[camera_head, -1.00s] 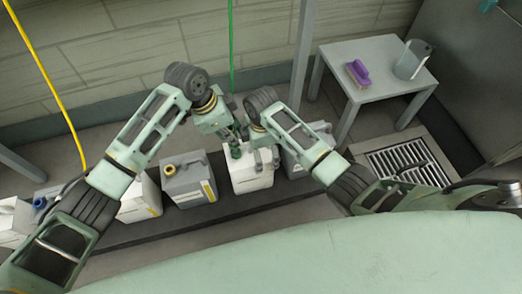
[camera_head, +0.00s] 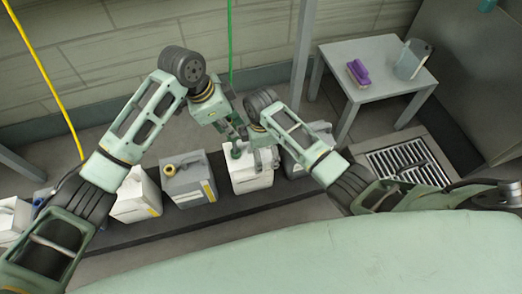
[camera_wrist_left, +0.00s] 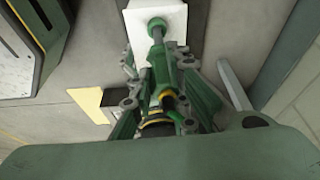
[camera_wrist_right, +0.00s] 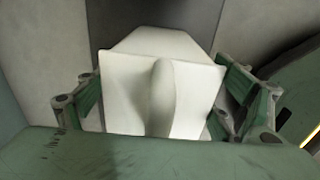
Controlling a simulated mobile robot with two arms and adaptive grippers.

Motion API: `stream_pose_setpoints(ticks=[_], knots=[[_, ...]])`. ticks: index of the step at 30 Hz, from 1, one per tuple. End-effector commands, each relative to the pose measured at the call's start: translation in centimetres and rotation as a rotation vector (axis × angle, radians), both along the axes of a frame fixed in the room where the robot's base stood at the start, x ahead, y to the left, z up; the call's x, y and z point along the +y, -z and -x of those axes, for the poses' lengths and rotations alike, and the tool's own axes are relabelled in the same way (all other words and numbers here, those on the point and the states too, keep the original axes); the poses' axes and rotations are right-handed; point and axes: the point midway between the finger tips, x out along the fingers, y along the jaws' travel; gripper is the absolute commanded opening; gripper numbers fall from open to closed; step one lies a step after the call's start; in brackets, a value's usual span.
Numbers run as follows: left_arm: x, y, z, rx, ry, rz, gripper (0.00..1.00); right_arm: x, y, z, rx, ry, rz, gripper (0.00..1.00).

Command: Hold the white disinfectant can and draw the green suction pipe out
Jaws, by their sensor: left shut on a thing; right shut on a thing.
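The white disinfectant can (camera_head: 250,177) stands on the dark strip by the wall, in the middle of the head view. My right gripper (camera_head: 264,160) is shut on the can's top part; in the right wrist view the white can (camera_wrist_right: 165,85) fills the space between the fingers. The green suction pipe (camera_wrist_left: 158,50) shows in the left wrist view, with its lower end at the top of the white can (camera_wrist_left: 165,22). My left gripper (camera_wrist_left: 165,95) is shut on the pipe. How deep the pipe sits in the can is hidden.
A grey can (camera_head: 188,180) and another white can (camera_head: 136,196) stand to the left. Another grey can (camera_head: 296,160) stands close on the right. A small table (camera_head: 373,75) with a purple brush (camera_head: 359,73) and a clear jug (camera_head: 411,60) is at the right. A green hose (camera_head: 230,45) hangs behind.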

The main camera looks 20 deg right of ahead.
Motion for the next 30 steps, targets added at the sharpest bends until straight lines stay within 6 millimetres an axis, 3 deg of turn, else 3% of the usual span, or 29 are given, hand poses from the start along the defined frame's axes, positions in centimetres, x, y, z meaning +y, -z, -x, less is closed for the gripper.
stream_pose_setpoints(ticks=[30], knots=[[-0.2,-4.3,-0.1,-0.003,0.000,0.008,0.00,0.1,0.0,0.0,-0.001,-0.002,-0.002,0.50]])
